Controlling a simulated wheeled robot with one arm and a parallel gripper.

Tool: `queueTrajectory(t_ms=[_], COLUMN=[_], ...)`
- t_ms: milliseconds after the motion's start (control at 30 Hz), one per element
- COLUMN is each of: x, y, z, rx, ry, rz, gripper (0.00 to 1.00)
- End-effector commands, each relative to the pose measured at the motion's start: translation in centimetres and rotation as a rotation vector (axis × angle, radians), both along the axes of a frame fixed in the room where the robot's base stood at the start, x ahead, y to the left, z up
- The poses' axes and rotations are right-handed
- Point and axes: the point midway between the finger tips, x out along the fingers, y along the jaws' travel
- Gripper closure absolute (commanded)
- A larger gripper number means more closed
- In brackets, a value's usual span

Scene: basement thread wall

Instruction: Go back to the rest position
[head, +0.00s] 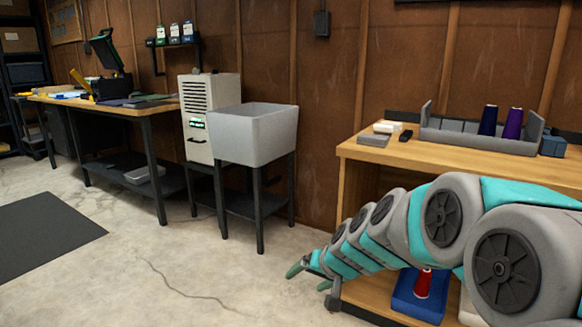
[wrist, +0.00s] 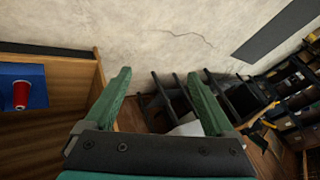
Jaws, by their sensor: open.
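My gripper (wrist: 157,100) is open and empty in the wrist view, with its two green fingers apart and bare floor and furniture beyond them. In the head view my arm reaches from the right edge toward the middle, and my gripper (head: 306,276) hangs low in front of the right bench (head: 365,155), over the floor. Nothing shows between the fingers.
A blue bin (head: 405,300) with a red spool (head: 423,283) sits on the bench's lower shelf, partly behind my arm. A grey rack (head: 455,137) holds a blue and a purple spool on top.

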Motion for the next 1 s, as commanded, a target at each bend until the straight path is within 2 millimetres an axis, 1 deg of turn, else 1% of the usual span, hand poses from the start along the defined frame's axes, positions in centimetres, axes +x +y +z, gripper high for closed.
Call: queueTrajectory(t_ms=[33,67,100,167,200,267,300,367,400,500,600,667,700,1000], x=[-2.9,-4.5,-7.0,-10.6,-12.9,-16.5,-18.9,-22.5,-24.7,-29.6,-33.4,-34.9,-35.3,-35.3], y=[0.0,-0.1,-0.2,-0.7,-1.3,-2.3,-3.1,-4.4,-5.3,-7.6,-9.4,-10.2,-10.4,-10.4], z=[0.8,0.9,0.9,0.7,0.7,0.6,0.6,0.4,0.4,0.4,0.5,0.5,0.5,0.5], rx=[-0.024,-0.039,-0.059,-0.094,-0.121,-0.162,-0.191,-0.235,-0.263,-0.329,-0.377,-0.397,-0.401,-0.401], ry=[0.034,0.060,0.100,0.162,0.199,0.263,0.308,0.376,0.418,0.515,0.593,0.628,0.636,0.636], rz=[0.041,0.063,0.093,0.131,0.152,0.175,0.190,0.202,0.208,0.207,0.198,0.194,0.192,0.192], gripper=[0.11,0.11,0.11,0.11,0.11,0.11,0.11,0.11,0.11,0.11,0.11,0.11,0.11,0.11])
